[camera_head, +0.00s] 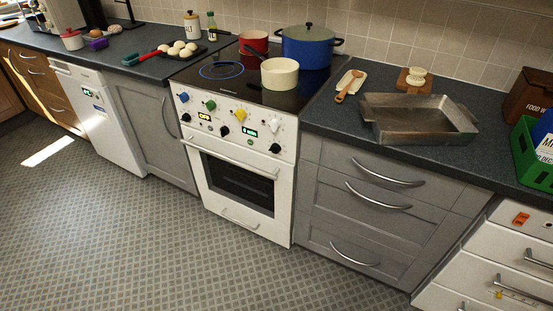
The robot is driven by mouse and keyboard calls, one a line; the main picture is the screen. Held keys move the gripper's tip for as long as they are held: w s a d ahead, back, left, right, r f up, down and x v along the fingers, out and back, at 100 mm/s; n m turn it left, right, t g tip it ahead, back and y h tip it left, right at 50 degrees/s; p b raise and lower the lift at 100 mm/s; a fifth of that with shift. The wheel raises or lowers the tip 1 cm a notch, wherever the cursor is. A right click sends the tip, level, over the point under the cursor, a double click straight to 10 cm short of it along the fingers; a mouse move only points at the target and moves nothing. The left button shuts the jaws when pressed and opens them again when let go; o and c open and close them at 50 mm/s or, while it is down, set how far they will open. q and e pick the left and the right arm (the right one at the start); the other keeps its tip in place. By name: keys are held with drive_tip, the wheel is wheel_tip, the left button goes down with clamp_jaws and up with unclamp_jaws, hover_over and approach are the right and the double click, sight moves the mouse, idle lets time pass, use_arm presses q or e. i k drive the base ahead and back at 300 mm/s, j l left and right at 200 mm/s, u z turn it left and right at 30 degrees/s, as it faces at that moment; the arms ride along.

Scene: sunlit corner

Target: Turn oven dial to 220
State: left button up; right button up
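The white oven (236,175) stands in the middle of the counter run, with its door shut. Its sloped control panel carries several dials: a blue dial (183,97), a green dial (211,105), a yellow dial (240,114) and black dials, one at the left (186,117), one in the middle (223,131) and one at the right (275,148). A small display (204,117) appears to read OFF. A green-lit display (250,132) is too small to read surely. No dial scale or 220 mark is legible. Neither of my grippers shows.
On the hob stand a cream pot (280,74), a blue lidded pot (307,48) and a red pot (254,41). A metal roasting tin (418,120) sits on the right counter. A green crate (535,155) is at the far right. The floor before the oven is clear.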

sight(185, 118)
drive_tip(key=i+j+z, duration=0.1)
drive_tip(key=j+z, duration=0.25)
drive_tip(key=i+j+z, duration=0.1)
drive_tip(key=z, duration=0.3)
drive_tip(key=j+z, duration=0.35)
